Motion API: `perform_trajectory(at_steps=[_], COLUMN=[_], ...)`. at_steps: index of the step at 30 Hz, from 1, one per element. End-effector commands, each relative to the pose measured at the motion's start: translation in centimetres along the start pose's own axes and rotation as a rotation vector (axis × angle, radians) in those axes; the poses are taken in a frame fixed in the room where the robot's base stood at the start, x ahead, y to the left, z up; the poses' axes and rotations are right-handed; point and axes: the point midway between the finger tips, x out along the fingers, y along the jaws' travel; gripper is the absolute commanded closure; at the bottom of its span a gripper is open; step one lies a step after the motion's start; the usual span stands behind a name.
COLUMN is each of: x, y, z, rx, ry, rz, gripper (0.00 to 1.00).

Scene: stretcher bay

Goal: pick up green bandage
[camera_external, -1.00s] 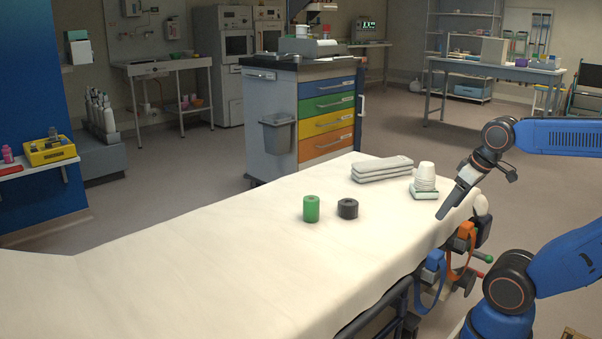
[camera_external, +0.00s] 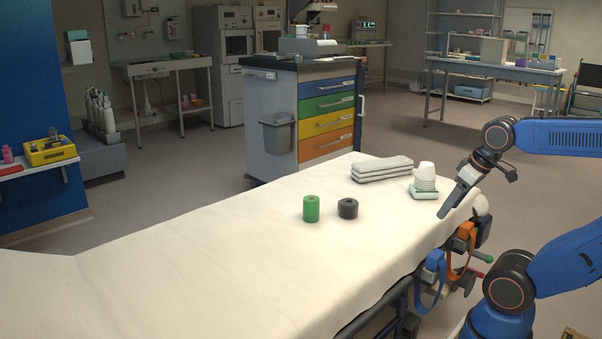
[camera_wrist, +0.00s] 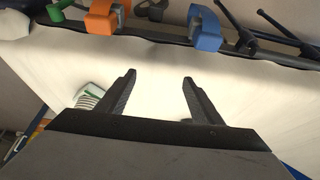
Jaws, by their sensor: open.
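The green bandage (camera_external: 311,208) is an upright green roll on the white-sheeted stretcher (camera_external: 220,255), near its middle in the external view. A dark grey roll (camera_external: 348,208) stands just to its right, a small gap apart. My gripper (camera_external: 441,214) is above the stretcher's right edge, well to the right of both rolls. In the wrist view my gripper (camera_wrist: 158,80) has its two fingers spread, with only white sheet between them. The green bandage does not show in the wrist view.
Orange and blue straps (camera_external: 435,268) hang on the near rail. The sheet left of the rolls is clear. A drawer cart (camera_external: 272,95) stands behind.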

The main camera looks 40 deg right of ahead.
Motion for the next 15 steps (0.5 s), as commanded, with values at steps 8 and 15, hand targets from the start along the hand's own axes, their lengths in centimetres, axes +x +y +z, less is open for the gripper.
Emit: perform_trajectory(at_steps=[8, 15], x=[-0.7, -2.5], y=[-0.5, -2.6], z=[-2.0, -8.7], rx=[0.033, 0.159], ry=[-0.020, -0.082], rz=[-0.004, -0.003], gripper=[0.40, 0.40])
